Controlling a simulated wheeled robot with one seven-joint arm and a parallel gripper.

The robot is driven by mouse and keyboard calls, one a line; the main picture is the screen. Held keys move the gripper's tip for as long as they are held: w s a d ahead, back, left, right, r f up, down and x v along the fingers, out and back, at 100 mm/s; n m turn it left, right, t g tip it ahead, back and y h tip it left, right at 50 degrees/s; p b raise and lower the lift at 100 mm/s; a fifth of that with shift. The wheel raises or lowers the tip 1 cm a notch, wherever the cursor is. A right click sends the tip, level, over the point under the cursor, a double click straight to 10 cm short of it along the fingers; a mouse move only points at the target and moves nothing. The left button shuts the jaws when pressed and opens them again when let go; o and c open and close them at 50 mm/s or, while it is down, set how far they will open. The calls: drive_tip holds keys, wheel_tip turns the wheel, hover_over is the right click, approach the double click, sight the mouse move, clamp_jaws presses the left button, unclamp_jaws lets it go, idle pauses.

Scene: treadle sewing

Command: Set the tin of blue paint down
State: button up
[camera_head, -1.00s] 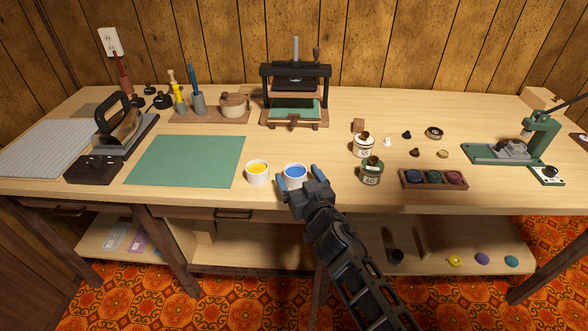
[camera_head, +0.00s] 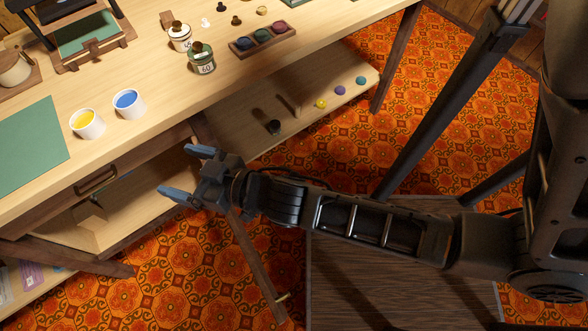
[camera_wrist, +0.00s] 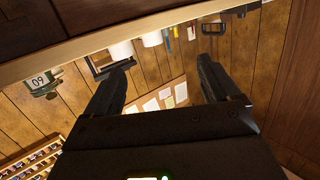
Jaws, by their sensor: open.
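The tin of blue paint (camera_head: 129,104) is a white tin with blue paint inside. It stands upright on the wooden tabletop near its front edge, just right of the tin of yellow paint (camera_head: 87,124), with a small gap between them. My gripper (camera_head: 180,172) is open and empty, in front of the table edge and apart from both tins. In the wrist view my gripper (camera_wrist: 165,80) also shows with its jaws spread and nothing between them. Two white tins appear beyond the jaws there; which is which I cannot tell.
A green mat (camera_head: 28,150) lies left of the tins. A green-labelled jar (camera_head: 202,60), a white-labelled jar (camera_head: 180,38) and a tray of coloured pads (camera_head: 263,40) stand to the right. A lower shelf (camera_head: 300,108) holds small coloured items under the tabletop.

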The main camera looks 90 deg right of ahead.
drive_tip(key=s+a+r+n+y, duration=0.25)
drive_tip(key=s+r, duration=0.35)
drive_tip(key=s, duration=0.4)
drive_tip(key=s+a+r+n+y, duration=0.2)
drive_tip(key=s+a+r+y, duration=0.3)
drive_tip(key=s, duration=0.6)
drive_tip(key=m+g+h+p, duration=0.3)
drive_tip(key=m+h+p, duration=0.3)
drive_tip(key=h, duration=0.4)
approach(135, 105)
drive_tip(key=x, duration=0.5)
drive_tip(key=shift+w+d+r, duration=0.1)
drive_tip(key=shift+w+r, duration=0.05)
drive_tip(key=shift+r, duration=0.05)
drive_tip(key=shift+w+d, duration=0.2)
drive_tip(key=shift+w, duration=0.05)
drive_tip(key=shift+f+p+x, duration=0.2)
drive_tip(key=shift+p+x, duration=0.25)
drive_tip(key=shift+x, duration=1.35)
drive_tip(key=shift+f+p+x, duration=0.2)
drive_tip(key=shift+p+x, duration=0.25)
drive_tip(key=shift+x, duration=1.3)
drive_tip(key=shift+a, duration=0.1)
drive_tip(key=c, duration=1.3)
